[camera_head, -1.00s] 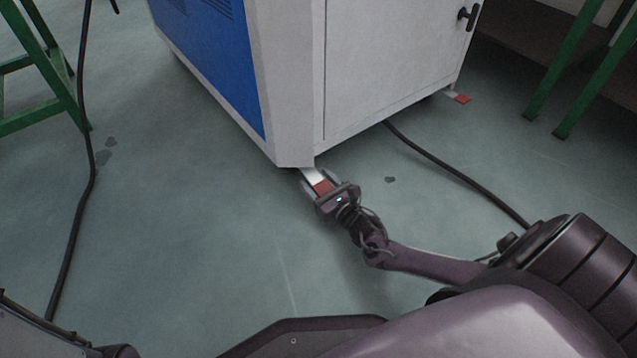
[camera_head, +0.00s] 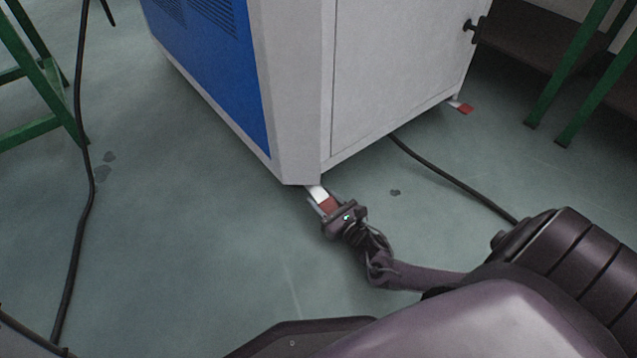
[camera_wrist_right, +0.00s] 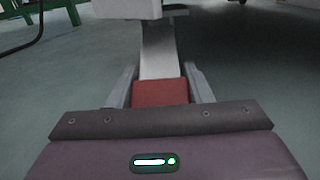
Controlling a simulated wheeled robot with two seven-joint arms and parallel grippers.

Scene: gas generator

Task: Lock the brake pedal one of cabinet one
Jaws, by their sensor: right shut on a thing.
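The cabinet (camera_head: 296,95) is white with a blue side panel and stands on the floor. Brake pedal one (camera_head: 327,204) sticks out from under its near corner, a white bar with a red end. My right gripper (camera_head: 322,203) is shut on the red end, with one finger along each side. The right wrist view shows the red end (camera_wrist_right: 160,92) between the fingertips (camera_wrist_right: 160,85), with the white bar running back under the cabinet. My left gripper is not in view.
A second red-ended pedal (camera_head: 462,107) shows at the cabinet's far right corner. A black cable (camera_head: 450,178) runs from under the cabinet to the right, and another (camera_head: 80,200) lies at left. Green-legged stands (camera_head: 38,90) are at both sides. Floor left of the gripper is clear.

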